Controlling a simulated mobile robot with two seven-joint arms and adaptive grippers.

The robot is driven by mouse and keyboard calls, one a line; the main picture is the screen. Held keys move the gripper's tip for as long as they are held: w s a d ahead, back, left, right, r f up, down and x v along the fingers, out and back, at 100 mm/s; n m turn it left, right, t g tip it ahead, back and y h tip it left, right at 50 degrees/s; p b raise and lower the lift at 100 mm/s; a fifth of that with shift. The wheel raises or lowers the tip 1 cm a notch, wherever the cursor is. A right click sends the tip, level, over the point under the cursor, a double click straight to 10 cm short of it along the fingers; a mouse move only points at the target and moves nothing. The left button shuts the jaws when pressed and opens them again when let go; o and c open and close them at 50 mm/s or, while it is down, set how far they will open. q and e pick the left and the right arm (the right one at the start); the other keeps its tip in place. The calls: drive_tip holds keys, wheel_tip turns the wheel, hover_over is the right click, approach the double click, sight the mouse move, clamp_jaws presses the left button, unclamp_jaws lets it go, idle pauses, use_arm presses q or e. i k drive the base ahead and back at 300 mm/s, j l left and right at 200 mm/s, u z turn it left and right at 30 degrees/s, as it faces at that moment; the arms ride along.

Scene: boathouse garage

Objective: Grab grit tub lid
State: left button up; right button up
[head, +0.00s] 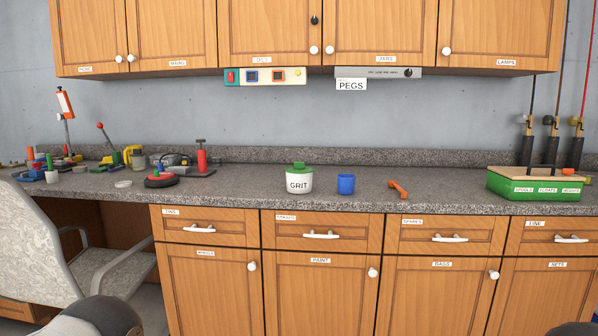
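The grit tub (299,185) is a short white tub labelled GRIT, standing upright on the grey speckled countertop near the middle of the head view. Its green lid (300,170) sits on top, with a small raised green handle. Neither of my grippers shows in the view. Rounded grey and black parts at the bottom left and bottom right edges seem to be my own arms. Nothing touches the lid.
A blue cup (346,184) stands just right of the tub, and an orange object (398,189) lies further right. A green box (533,186) is at the right. Tools clutter the left counter. A grey chair (85,245) stands at the lower left. Cabinets (386,30) hang above.

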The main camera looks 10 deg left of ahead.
sight(299, 167)
drive_tip(key=i+j+z, duration=0.3)
drive_tip(key=i+j, duration=0.2)
drive_tip(key=j, duration=0.2)
drive_tip(key=i+j+z, duration=0.15)
drive_tip(key=j, duration=0.2)
drive_tip(key=i+j+z, duration=0.15)
drive_tip(key=j, duration=0.25)
drive_tip(key=i+j+z, duration=0.15)
drive_tip(key=j, duration=0.3)
drive_tip(key=i+j+z, duration=0.15)
drive_tip(key=j, duration=0.3)
drive_tip(key=i+j+z, duration=0.15)
drive_tip(key=j, duration=0.3)
drive_tip(key=i+j+z, duration=0.15)
drive_tip(key=j, duration=0.3)
drive_tip(key=i, duration=0.05)
